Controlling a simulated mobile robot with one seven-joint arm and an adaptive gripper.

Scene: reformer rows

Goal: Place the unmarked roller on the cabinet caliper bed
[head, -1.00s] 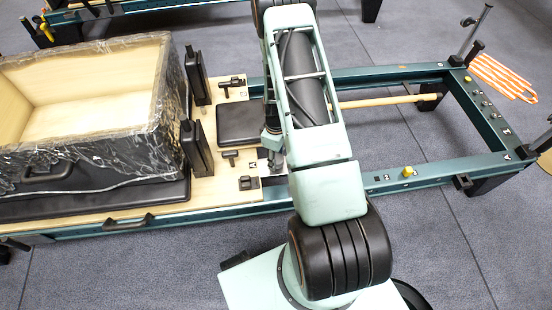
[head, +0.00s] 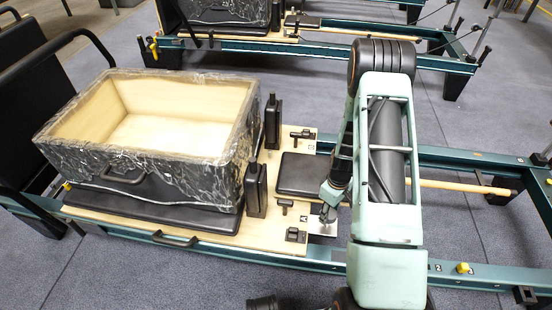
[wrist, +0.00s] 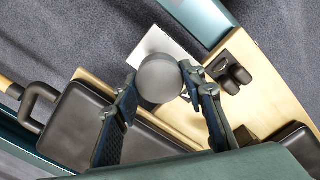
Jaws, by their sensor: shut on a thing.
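A plain grey roller (wrist: 160,80) shows end-on between my fingertips in the wrist view, with no mark on the visible part. My gripper (wrist: 160,85) is shut on it, one dark finger on each side. A pale flat plate (wrist: 158,42) shows behind the roller, at the edge of the wooden board. I cannot tell whether the roller touches it. In the head view my gripper (head: 328,208) points down beside the board's right end, over the pale plate (head: 321,228); the roller is too small to make out there. I cannot identify the cabinet caliper bed for sure.
A wrapped open wooden box (head: 150,110) sits on the carriage at left. Black upright posts (head: 256,190), a black pad (head: 310,173) and a small black clip (head: 296,235) stand near my gripper. A teal rail (head: 470,272) runs right; a second reformer stands behind.

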